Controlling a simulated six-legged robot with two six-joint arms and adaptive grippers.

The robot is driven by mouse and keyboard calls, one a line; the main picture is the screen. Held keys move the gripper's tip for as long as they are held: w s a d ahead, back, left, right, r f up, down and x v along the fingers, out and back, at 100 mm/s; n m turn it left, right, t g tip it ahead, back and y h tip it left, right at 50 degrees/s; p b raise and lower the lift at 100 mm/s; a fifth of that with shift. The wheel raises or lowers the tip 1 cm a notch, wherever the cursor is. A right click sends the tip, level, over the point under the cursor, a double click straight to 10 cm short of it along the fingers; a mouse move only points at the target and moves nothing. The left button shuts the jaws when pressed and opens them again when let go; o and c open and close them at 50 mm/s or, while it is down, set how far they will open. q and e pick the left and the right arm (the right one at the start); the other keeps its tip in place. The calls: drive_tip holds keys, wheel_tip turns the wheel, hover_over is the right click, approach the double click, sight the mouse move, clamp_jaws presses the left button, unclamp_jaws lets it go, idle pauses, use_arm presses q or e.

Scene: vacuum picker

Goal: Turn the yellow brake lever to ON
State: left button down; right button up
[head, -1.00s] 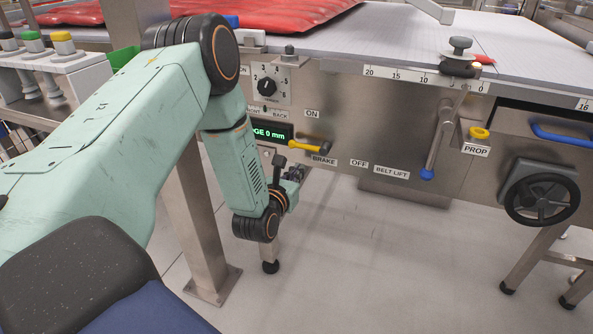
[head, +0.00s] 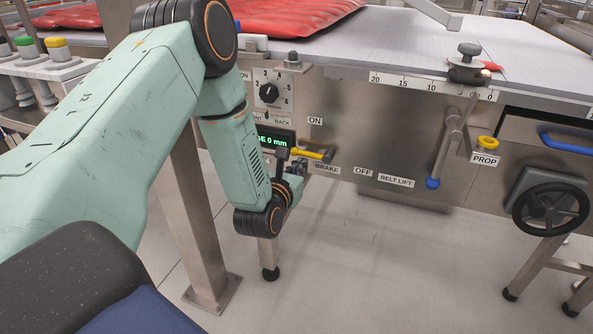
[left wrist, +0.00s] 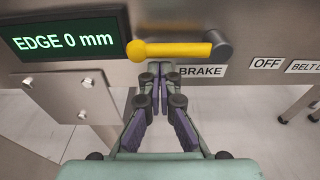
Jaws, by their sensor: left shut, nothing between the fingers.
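The yellow brake lever (head: 307,153) is on the steel front panel, and it also shows in the left wrist view (left wrist: 175,50). It lies about level, with its rounded knob at the left and its grey pivot (left wrist: 220,43) at the right. The ON label (head: 315,121) is above it, the BRAKE label (head: 327,170) just below, and the OFF label (head: 363,171) lower right. My left gripper (left wrist: 157,72) is shut and empty, its fingertips just below the lever's middle in the wrist view. I cannot tell whether they touch it. My right gripper is out of view.
A green "EDGE 0 mm" display (left wrist: 68,42) is left of the lever, with a dial (head: 269,93) above. A blue-tipped belt lift handle (head: 445,150), yellow PROP knob (head: 487,143) and black handwheel (head: 550,208) are to the right. The floor below is mostly clear.

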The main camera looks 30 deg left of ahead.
use_arm(q)
drive_tip(key=shift+r, duration=0.25)
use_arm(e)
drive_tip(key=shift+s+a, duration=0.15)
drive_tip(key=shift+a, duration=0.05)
use_arm(q)
drive_tip(key=shift+w+d+f, duration=0.1)
drive_tip(key=shift+w, duration=0.05)
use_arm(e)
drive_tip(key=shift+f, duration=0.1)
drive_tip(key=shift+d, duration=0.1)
use_arm(q)
drive_tip(key=shift+r+m+p, duration=0.2)
drive_tip(key=shift+m+p, duration=0.2)
drive_tip(key=shift+m, duration=0.1)
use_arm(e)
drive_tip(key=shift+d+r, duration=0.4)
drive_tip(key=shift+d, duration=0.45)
